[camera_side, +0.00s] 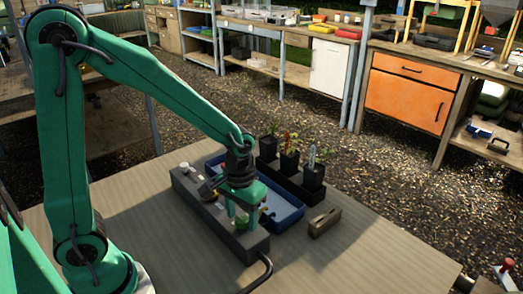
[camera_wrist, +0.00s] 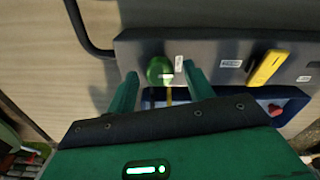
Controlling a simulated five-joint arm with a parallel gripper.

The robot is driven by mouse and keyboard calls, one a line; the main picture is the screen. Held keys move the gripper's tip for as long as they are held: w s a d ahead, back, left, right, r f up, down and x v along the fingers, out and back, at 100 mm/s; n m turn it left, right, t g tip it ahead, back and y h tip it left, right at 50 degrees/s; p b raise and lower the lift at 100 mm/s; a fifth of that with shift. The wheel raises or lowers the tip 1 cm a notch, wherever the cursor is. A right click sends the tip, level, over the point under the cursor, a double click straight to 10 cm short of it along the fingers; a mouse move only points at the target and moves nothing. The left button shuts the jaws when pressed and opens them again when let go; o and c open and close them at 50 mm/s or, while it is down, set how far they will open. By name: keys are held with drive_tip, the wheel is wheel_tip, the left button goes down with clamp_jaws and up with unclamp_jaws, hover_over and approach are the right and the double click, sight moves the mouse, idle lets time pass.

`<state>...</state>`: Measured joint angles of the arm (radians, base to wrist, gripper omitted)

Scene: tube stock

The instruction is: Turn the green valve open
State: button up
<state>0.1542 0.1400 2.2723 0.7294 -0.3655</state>
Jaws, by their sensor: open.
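The green valve (camera_wrist: 159,69) is a rounded knob on the grey block (camera_wrist: 215,47), near the end with the black hose. In the wrist view it sits between the two fingers of my gripper (camera_wrist: 160,73), with a gap visible to the right finger. My gripper is open, its fingers reaching down on either side of the knob. In the side view my gripper (camera_side: 241,211) is low over the near end of the grey block (camera_side: 246,243), partly hiding the valve. I cannot tell whether either finger touches it.
A yellow handle (camera_wrist: 266,68) is farther along the block, beside small white labels. A blue tray (camera_side: 288,218) lies behind the block. A black planter (camera_side: 311,194) with plants and a small wooden block (camera_side: 324,222) stand nearby. The table's front right is clear.

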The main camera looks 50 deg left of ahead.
sight(239, 219)
drive_tip(key=shift+r, duration=0.15)
drive_tip(key=shift+r, duration=3.8)
drive_tip(key=s+a+r+m+t, duration=0.2)
drive_tip(key=s+a+r+t, duration=0.3)
drive_tip(key=s+r, duration=0.3)
drive_tip(key=shift+s+r+t, duration=0.15)
drive_tip(key=shift+s+t, duration=0.15)
drive_tip(key=shift+s, duration=0.55)
